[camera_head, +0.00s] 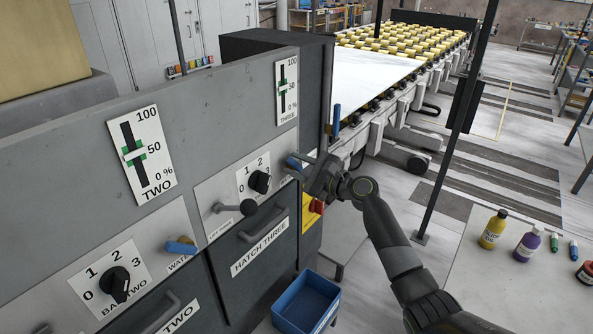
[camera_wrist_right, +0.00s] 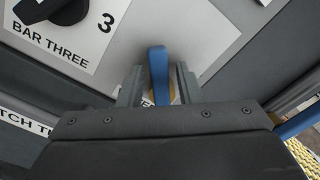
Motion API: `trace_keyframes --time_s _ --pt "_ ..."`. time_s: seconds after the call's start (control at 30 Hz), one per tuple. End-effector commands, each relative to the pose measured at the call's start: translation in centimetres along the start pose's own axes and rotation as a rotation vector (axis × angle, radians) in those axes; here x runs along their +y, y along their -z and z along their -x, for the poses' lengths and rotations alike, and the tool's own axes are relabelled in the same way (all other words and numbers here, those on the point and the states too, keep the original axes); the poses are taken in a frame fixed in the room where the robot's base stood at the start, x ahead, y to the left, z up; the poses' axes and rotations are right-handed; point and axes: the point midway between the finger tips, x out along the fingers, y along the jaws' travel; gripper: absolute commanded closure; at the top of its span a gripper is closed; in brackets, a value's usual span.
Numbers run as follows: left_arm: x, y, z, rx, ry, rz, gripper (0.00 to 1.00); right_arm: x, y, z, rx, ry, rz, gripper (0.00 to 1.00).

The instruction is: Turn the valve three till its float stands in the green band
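The valve three (camera_head: 294,162) has a blue handle on the hatch three panel. In the right wrist view the blue handle (camera_wrist_right: 158,72) stands upright between the fingers. My right gripper (camera_head: 306,169) is at the valve, its fingers (camera_wrist_right: 158,88) apart on either side of the handle, with a gap visible at the right finger. The gauge three (camera_head: 286,90) is above, marked 0 to 100 %, with a green band near 50. Its float (camera_head: 283,90) looks to be close to the green, but is too small to place exactly. My left gripper is not in view.
Gauge two (camera_head: 141,155) and a blue-handled valve (camera_head: 181,246) are further left. A blue bin (camera_head: 306,302) is below. Bottles (camera_head: 493,229) stand on a table at right.

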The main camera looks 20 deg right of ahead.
Motion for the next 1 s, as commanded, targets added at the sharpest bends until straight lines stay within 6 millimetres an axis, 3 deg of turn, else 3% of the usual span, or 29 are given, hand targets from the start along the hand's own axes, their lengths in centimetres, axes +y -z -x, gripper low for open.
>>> trace_keyframes --time_s 0.37,1.0 --pt "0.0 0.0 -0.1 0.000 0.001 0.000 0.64 0.0 0.1 0.4 0.001 0.000 0.002 0.64" --pt "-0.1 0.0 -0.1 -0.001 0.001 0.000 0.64 0.0 0.1 5.5 0.002 0.000 0.003 0.64"
